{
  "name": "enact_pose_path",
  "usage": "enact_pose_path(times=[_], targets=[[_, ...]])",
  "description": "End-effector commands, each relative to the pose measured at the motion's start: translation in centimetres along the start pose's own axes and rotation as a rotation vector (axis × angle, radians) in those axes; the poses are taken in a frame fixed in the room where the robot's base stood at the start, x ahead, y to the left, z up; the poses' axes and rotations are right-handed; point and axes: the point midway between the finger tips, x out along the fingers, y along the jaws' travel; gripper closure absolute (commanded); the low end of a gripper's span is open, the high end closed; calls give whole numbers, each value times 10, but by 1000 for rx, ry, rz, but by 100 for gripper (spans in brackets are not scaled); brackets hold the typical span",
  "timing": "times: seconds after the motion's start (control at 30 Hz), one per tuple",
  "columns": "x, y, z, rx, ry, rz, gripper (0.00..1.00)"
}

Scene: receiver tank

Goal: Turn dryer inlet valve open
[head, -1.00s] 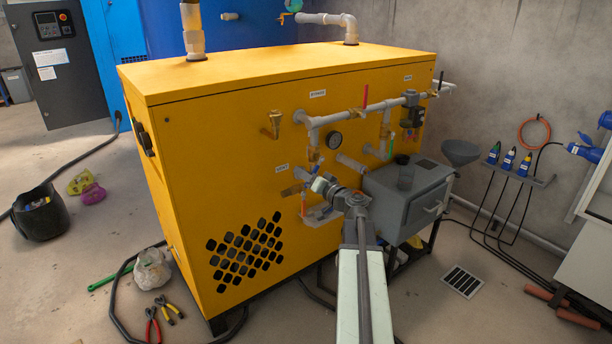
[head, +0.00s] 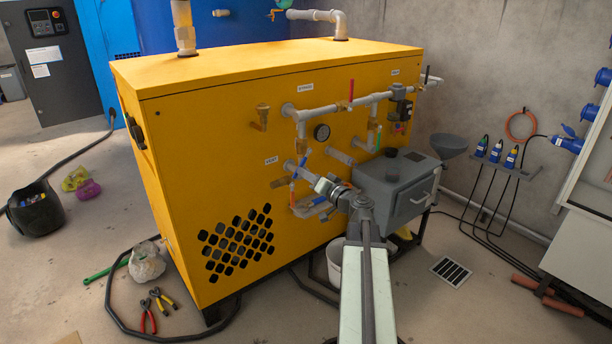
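The yellow dryer cabinet (head: 180,180) has pipes and valves on its right-hand face. A small label (head: 271,160), too small to read surely, sits beside the lower left pipe stub. A brass valve there with a blue lever (head: 302,164) is probably the inlet valve; the lever slants up to the right. A small red-handled fitting (head: 292,188) hangs below it. My gripper (head: 320,184) is just right of and below this valve, seemingly apart from the lever. Its fingers are too small and partly hidden to tell whether they are open.
Two red-handled valves sit on the upper pipe, one upright (head: 351,90). A gauge (head: 321,132) is below it. A grey box (head: 398,185) stands close right of my arm, with a funnel (head: 447,145) behind. A white bucket (head: 334,262) and hoses are on the floor.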

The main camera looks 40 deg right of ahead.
Motion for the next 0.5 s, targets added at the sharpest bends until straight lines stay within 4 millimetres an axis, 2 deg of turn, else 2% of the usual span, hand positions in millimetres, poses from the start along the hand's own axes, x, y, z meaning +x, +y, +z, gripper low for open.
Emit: enact_pose_path(times=[0.17,0.27,0.5], targets=[[4,0,-1,5,0,0,75],[14,0,-1,5,0,-1,75],[58,0,-1,5,-1,-2,75]])
